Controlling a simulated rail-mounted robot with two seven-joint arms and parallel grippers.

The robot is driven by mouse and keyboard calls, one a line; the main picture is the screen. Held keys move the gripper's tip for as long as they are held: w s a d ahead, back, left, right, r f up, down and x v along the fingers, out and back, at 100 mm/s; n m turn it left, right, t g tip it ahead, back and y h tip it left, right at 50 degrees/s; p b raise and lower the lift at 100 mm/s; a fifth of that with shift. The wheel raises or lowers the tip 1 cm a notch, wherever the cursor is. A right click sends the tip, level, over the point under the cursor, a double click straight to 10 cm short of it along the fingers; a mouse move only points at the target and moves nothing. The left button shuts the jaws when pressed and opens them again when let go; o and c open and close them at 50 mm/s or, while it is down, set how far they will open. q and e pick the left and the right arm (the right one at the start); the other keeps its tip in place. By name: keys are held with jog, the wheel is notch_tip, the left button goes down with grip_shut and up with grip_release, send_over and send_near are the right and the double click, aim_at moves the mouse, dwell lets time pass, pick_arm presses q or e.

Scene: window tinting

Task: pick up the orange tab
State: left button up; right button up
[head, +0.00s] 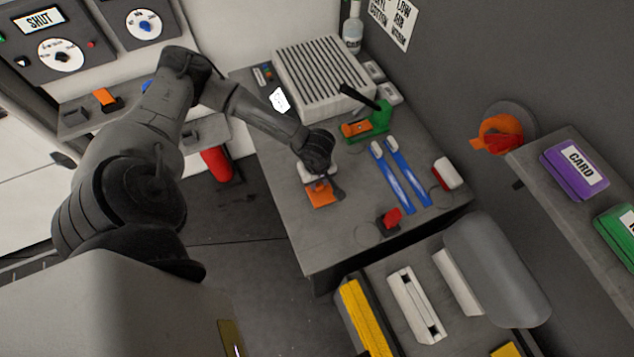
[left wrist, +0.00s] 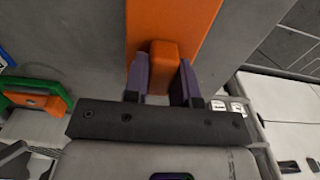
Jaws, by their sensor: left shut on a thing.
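The orange tab (head: 320,193) is on the grey table (head: 318,247), near its left edge. My left gripper (head: 321,183) comes down over it from above. In the left wrist view the two dark fingers of my left gripper (left wrist: 163,80) are shut on a raised orange block of the orange tab (left wrist: 178,22), one finger on each side. The flat orange part reaches out beyond the fingertips. I cannot tell whether the tab touches the table. My right gripper is not in view.
A green holder (head: 379,122) with an orange piece stands behind the gripper. Two blue strips (head: 407,183) lie to the right, with a red piece (head: 391,218) in front. A ribbed white box (head: 322,75) fills the back. The table's front left is clear.

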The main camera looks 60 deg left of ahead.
aim_at(317, 185)
pick_arm(q)
jog(key=shift+f, duration=1.25)
jog(key=shift+f, duration=0.1)
jog(key=shift+f, duration=0.15)
jog(key=o, duration=0.9)
jog(key=shift+o, duration=0.2)
